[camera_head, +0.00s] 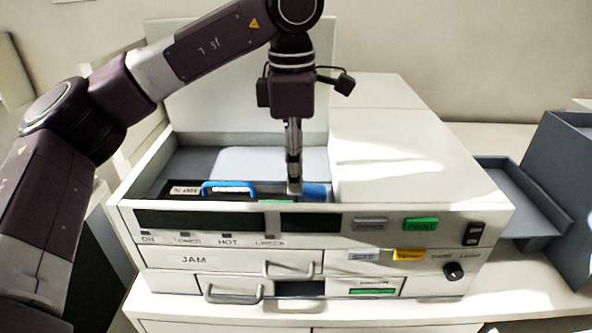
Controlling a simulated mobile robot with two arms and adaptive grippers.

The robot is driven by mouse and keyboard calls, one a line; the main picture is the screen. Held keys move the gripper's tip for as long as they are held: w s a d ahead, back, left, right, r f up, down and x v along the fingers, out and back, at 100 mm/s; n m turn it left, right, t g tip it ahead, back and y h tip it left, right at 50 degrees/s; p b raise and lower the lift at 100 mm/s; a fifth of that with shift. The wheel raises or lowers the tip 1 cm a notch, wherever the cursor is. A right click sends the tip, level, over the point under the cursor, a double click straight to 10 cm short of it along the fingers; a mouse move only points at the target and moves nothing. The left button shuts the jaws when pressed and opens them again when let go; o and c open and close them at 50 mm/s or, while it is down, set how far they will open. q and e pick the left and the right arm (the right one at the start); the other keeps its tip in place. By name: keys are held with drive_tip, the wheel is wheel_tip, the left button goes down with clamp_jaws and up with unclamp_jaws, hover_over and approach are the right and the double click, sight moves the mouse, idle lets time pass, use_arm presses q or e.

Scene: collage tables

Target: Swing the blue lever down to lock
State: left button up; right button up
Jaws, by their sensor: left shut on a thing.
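The blue lever (315,191) is in the open bay of a pale printer-like machine (400,180), just behind its front panel. Its blue part lies low and sticks out to the right of my gripper. My left gripper (294,187) points straight down into the bay and is shut on the lever; its fingertips partly hide the lever's left end. My right gripper is out of view.
A blue arched handle (228,187) stands in the bay to the left, near a small label. The raised lid (240,95) stands behind the bay. The front has drawer handles, a green button (421,224) and a knob (453,271). A grey tray (515,190) juts out right.

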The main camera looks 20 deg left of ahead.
use_arm(q)
drive_tip(key=h+b, duration=0.1)
drive_tip(key=f+b, duration=0.1)
drive_tip(key=b, duration=0.1)
drive_tip(key=shift+s+a+f+t+h, duration=0.1)
drive_tip(key=shift+a+f+t+h, duration=0.05)
drive_tip(key=shift+a+t+h, duration=0.2)
drive_tip(key=shift+a+h+b, duration=0.1)
drive_tip(key=shift+h+b, duration=0.25)
drive_tip(key=shift+b, duration=0.05)
drive_tip(key=o, duration=1.2)
drive_tip(key=shift+c, duration=0.2)
drive_tip(key=shift+r, duration=0.2)
drive_tip(key=v, duration=1.1)
drive_tip(key=shift+a+r, duration=0.15)
drive_tip(key=shift+r, duration=0.25)
